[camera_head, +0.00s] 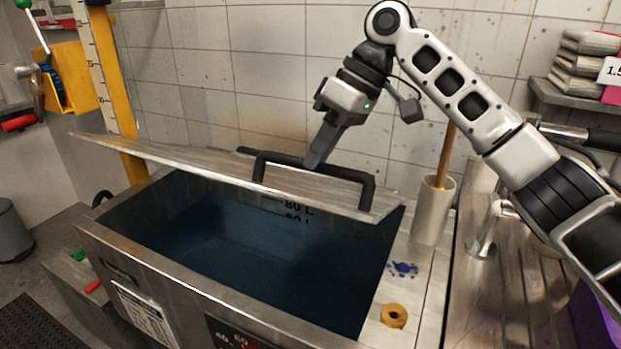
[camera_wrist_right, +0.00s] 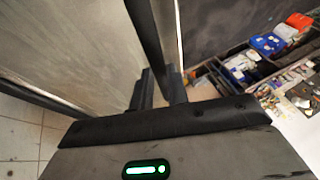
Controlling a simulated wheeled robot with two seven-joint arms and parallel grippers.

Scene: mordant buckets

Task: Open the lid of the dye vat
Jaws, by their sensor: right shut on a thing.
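The dye vat (camera_head: 215,288) is a metal tank with dark blue liquid inside, in the lower left and middle of the head view. Its lid (camera_head: 190,157) is a flat metal sheet, raised and tilted above the tank, so the opening shows beneath it. A black bar handle (camera_head: 368,190) runs along the lid. My right gripper (camera_head: 314,163) is shut on the handle. In the right wrist view the fingers (camera_wrist_right: 160,88) close around the dark handle bar (camera_wrist_right: 146,35), with the lid's grey surface (camera_wrist_right: 80,45) beside it. My left gripper is not in view.
A pale cylinder (camera_head: 433,210) with a wooden stick stands right of the vat. A yellow-brown ring (camera_head: 394,315) and a blue splotch (camera_head: 403,269) are on the ledge before it. A tap (camera_head: 486,230) stands farther right. A yellow post (camera_head: 117,90) rises behind the left side.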

